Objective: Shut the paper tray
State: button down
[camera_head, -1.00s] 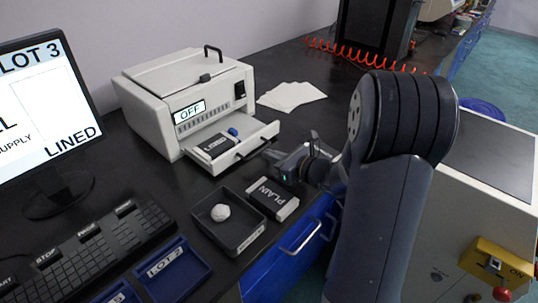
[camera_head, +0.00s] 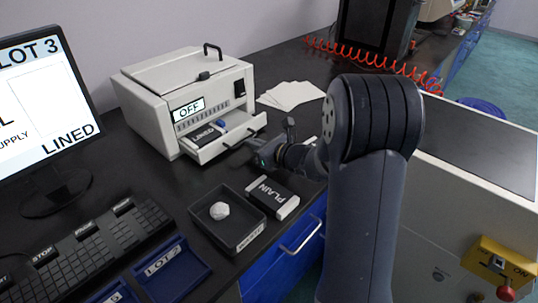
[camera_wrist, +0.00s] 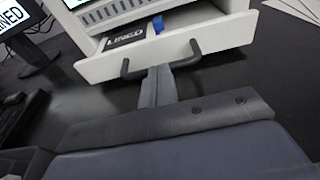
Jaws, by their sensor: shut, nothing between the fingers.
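The paper tray (camera_head: 225,140) is a white drawer that stands partly out of the front of the white machine (camera_head: 185,95). It holds a dark pack labelled LINED (camera_head: 203,136) and a small blue piece (camera_head: 222,124). In the wrist view the tray's front panel (camera_wrist: 225,36) has a dark bar handle (camera_wrist: 190,50). My gripper (camera_wrist: 158,76) is shut and empty, with its tips right at the middle of the panel, by the handle. In the head view my gripper (camera_head: 262,156) is at the tray's front. Whether it touches is hard to tell.
A dark pack labelled PLAIN (camera_head: 272,197) lies below my gripper. A black open tray with a white lump (camera_head: 219,211) is beside it. White sheets (camera_head: 291,95) lie right of the machine. A keyboard (camera_head: 85,250) and a blue LOT 2 tray (camera_head: 165,268) are at the front left.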

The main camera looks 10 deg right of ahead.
aim_at(236, 130)
jog(key=x, duration=0.3)
jog(key=r+x, duration=0.1)
jog(key=x, duration=0.2)
jog(key=r+b+x, duration=0.1)
jog(key=x, duration=0.2)
jog(key=shift+w+a+f, duration=0.15)
jog(key=shift+w+a, duration=0.05)
jog(key=shift+w, duration=0.15)
jog(key=shift+w+r, duration=0.1)
jog(key=shift+r, duration=0.15)
jog(key=shift+a, duration=0.1)
